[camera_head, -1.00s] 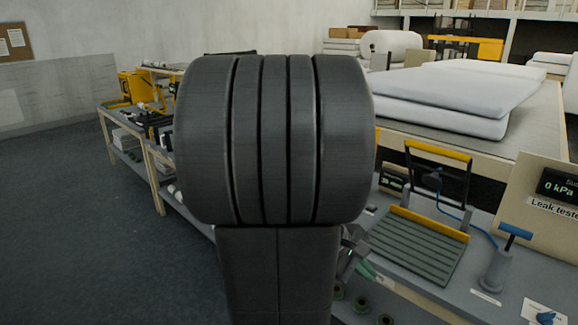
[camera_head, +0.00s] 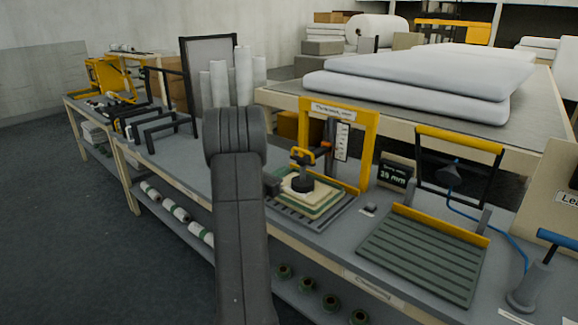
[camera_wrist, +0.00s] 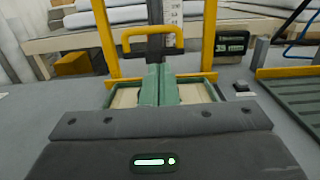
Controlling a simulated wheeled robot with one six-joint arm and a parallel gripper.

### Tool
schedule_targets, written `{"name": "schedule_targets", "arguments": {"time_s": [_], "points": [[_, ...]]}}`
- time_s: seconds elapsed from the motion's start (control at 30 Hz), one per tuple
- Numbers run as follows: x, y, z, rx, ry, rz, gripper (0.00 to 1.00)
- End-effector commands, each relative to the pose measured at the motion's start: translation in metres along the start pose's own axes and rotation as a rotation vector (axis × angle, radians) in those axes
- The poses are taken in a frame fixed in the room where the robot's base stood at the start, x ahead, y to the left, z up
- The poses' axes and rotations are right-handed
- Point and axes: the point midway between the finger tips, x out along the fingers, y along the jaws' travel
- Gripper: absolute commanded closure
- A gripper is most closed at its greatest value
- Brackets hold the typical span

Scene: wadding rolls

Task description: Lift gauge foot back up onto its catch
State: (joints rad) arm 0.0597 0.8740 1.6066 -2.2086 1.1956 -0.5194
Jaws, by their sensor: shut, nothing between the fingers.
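The thickness gauge has a yellow frame (camera_head: 366,140) with a dark upright post (camera_head: 329,150) and a white scale (camera_head: 342,141). The fingers hide the foot there. I cannot make out the catch clearly.
A small display reading in millimetres (camera_head: 395,174) stands right of the gauge. A green ribbed plate with a yellow bar (camera_head: 420,255) lies further right. White rolls (camera_head: 243,75) stand behind left. A wide table (camera_head: 285,97) with white wadding is behind.

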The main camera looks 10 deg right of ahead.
Motion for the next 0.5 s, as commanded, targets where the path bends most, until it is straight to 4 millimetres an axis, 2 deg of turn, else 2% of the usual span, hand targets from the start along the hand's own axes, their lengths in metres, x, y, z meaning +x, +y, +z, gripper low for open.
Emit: {"name": "schedule_targets", "arguments": {"time_s": [0.3, 0.5], "points": [[0.057, -0.002, 0.002, 0.002, 0.002, -0.004, 1.0], [0.083, -0.002, 0.002, 0.002, 0.002, -0.004, 1.0]]}}
